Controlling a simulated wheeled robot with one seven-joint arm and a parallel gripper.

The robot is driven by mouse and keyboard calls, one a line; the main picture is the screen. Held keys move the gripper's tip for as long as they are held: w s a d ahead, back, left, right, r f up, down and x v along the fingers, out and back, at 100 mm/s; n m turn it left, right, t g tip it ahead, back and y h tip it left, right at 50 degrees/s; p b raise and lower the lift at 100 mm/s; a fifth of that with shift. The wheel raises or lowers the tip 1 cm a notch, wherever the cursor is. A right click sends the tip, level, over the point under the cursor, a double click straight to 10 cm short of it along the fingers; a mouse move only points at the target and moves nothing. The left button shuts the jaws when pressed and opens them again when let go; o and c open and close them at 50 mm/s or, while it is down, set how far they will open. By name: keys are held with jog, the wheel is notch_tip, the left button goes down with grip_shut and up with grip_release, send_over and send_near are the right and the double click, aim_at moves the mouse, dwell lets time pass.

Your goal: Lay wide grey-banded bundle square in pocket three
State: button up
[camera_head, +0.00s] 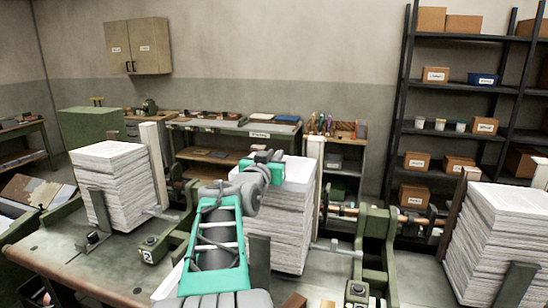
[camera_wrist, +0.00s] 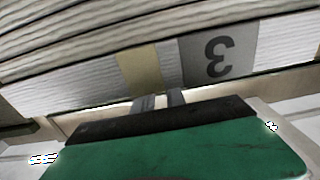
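In the head view, tall stacks of pale paper bundles stand on the bench: a left stack (camera_head: 112,180), a middle stack (camera_head: 290,225) and a right stack (camera_head: 505,235). My gripper (camera_head: 264,166) is at the upper left of the middle stack, with my arm partly covering it. In the wrist view, my gripper's two grey fingers (camera_wrist: 160,100) lie close together, pointing at a stack edge. Beyond them are a grey band marked 3 (camera_wrist: 218,58), upside down, and a cream band (camera_wrist: 140,70). Whether the fingers hold or touch anything is unclear. I cannot tell which bundle is the wide one.
Green frames (camera_head: 378,245) with upright posts stand between the stacks. A plate marked 2 (camera_head: 148,255) is left of my arm. A dark shelf rack (camera_head: 455,90) with boxes and a workbench (camera_head: 235,130) stand behind. Some bench surface (camera_head: 110,255) is bare at front left.

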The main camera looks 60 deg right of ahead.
jog(key=o, duration=0.4)
jog(key=shift+r, duration=0.15)
jog(key=s+a+b, duration=0.2)
jog(key=a+b, duration=0.2)
jog(key=a, duration=0.8)
jog(key=w+a+f+n+t+y, duration=0.5)
jog(key=w+a+f+n+y, duration=0.3)
jog(key=w+a+f, duration=0.8)
jog(key=s+a+f+n+g+y, duration=0.1)
jog(key=a+f+n+y, duration=0.15)
jog(key=a+f, duration=0.45)
jog(key=a+f+n+y, duration=0.2)
jog(key=a+f+y, duration=0.15)
jog(key=a, duration=0.75)
jog(key=s+a+f+n+g+y, duration=0.3)
jog(key=s+a, duration=0.4)
jog(key=a, duration=0.4)
jog(key=shift+f+n+y, duration=0.4)
jog(key=shift+f+n, duration=0.05)
jog(key=shift+f, duration=0.4)
